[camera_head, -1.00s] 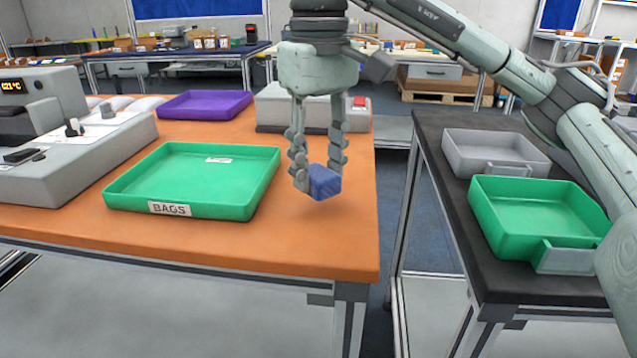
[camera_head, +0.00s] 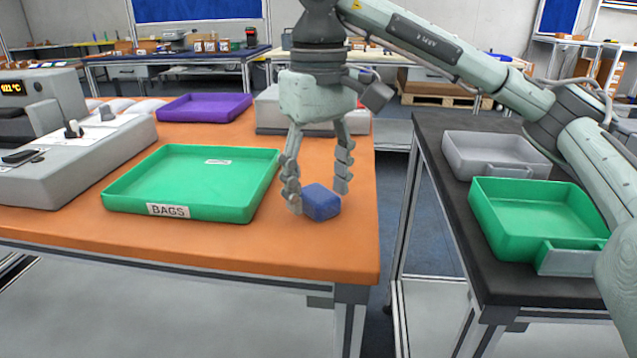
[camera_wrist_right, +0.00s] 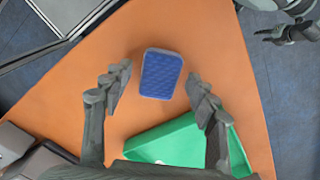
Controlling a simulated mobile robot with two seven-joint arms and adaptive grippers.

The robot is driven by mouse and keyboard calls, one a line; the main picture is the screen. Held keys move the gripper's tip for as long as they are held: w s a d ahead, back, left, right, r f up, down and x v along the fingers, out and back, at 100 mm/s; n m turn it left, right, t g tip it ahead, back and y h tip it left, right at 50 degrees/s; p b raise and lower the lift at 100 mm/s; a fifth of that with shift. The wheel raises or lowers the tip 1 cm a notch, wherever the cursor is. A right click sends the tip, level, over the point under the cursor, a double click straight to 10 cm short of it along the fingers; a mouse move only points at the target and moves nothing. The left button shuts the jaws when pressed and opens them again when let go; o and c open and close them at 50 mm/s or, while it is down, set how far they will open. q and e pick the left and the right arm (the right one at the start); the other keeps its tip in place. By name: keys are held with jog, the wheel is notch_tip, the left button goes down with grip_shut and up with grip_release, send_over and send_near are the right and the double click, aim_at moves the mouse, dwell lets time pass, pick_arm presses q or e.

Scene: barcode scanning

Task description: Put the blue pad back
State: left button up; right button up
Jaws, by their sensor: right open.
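The blue pad (camera_head: 321,202) is a small block resting on the orange table, to the right of the green tray labelled BAGS. It also shows in the right wrist view (camera_wrist_right: 161,74), flat on the table with its textured top up. My right gripper (camera_head: 318,188) is open, with its fingers pointing down on either side of the pad. In the right wrist view the open fingertips (camera_wrist_right: 160,82) are apart from the pad, with gaps on both sides. My left gripper does not show clearly in the head view.
The green BAGS tray (camera_head: 193,180) stands left of the pad, with a purple tray (camera_head: 203,107) behind it. A grey machine (camera_head: 75,150) stands at the left. On the black table at the right are a grey tray (camera_head: 495,152) and another green tray (camera_head: 535,214). The orange table's front is clear.

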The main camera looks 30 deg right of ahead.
aim_at(318, 193)
jog(key=shift+r, duration=0.2)
notch_tip(318, 193, up, 5)
jog(key=shift+r+p, duration=0.1)
jog(key=shift+p, duration=0.6)
pick_arm(q)
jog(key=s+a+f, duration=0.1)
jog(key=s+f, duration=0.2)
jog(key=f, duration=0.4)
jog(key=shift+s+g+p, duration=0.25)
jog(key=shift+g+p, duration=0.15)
jog(key=shift+p, duration=0.05)
pick_arm(e)
notch_tip(318, 193, up, 7)
jog(key=shift+f, duration=0.2)
dwell(0.6)
